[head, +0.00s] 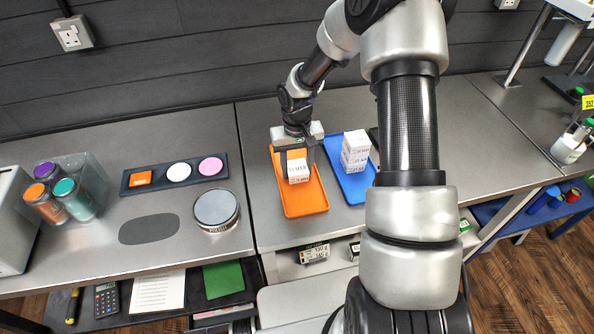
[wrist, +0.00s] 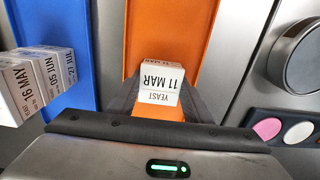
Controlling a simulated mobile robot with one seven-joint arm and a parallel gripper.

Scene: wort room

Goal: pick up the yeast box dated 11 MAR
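The yeast box dated 11 MAR (wrist: 161,77) is a small white carton; its label reads upside down in the wrist view. In the head view the box (head: 298,171) is over the orange tray (head: 307,203). My gripper (head: 297,160) points down with one dark finger on each side of the box. In the wrist view my gripper (wrist: 160,92) shows no clear gap between fingers and box, so it looks shut on it. I cannot tell whether the box touches the tray. The fingers hide its sides.
Several stacked white boxes (head: 355,150), with other dates, stand on the blue tray (head: 350,187) to the right. A round silver tin (head: 216,210) and a dark holder with coloured discs (head: 134,187) are to the left. Bare steel counter (head: 258,222) lies between.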

